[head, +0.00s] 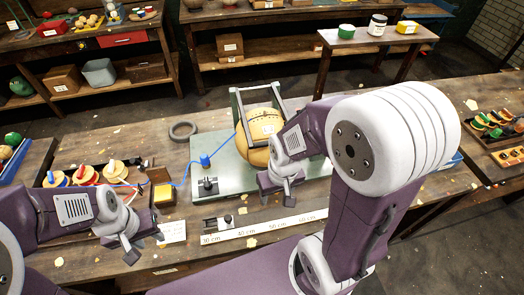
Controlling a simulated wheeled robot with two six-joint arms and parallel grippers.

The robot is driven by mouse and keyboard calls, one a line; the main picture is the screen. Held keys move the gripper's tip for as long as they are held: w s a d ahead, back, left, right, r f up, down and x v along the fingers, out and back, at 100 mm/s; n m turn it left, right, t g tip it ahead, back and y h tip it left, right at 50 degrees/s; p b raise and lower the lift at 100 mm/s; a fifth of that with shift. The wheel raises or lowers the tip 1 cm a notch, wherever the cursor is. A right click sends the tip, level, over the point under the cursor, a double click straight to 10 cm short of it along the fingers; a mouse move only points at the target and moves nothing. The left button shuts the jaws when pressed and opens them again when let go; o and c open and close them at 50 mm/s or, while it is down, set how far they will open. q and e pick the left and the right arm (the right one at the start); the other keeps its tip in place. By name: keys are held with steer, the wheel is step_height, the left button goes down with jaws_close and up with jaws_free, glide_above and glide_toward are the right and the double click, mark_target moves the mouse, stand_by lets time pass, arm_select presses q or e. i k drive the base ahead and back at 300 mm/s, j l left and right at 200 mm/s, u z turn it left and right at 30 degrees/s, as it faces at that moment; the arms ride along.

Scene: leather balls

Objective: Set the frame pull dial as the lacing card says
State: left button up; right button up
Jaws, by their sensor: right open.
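A green board (236,187) on the bench bears a metal frame (236,105) around a tan leather ball (257,152). A small black fitting (208,187) on its left front corner may be the dial; its setting is too small to read. A white card (172,232) lies in front of the board, its writing unreadable. My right gripper (279,199) is open and empty over the board's front, before the ball. My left gripper (143,247) looks open and empty near the bench's front edge, left of the card. My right arm hides the board's right side.
A ruler strip (262,230) with a small black slider (218,221) lies along the front. A tray (508,156) stands far right.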

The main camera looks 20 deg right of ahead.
mark_target(207, 184)
steer(key=k+l+u, duration=0.1)
steer(key=u, duration=0.35)
steer(key=k+l+u, duration=0.1)
steer(key=u, duration=0.35)
steer(key=k+l+u, duration=0.1)
steer(key=u, duration=0.35)
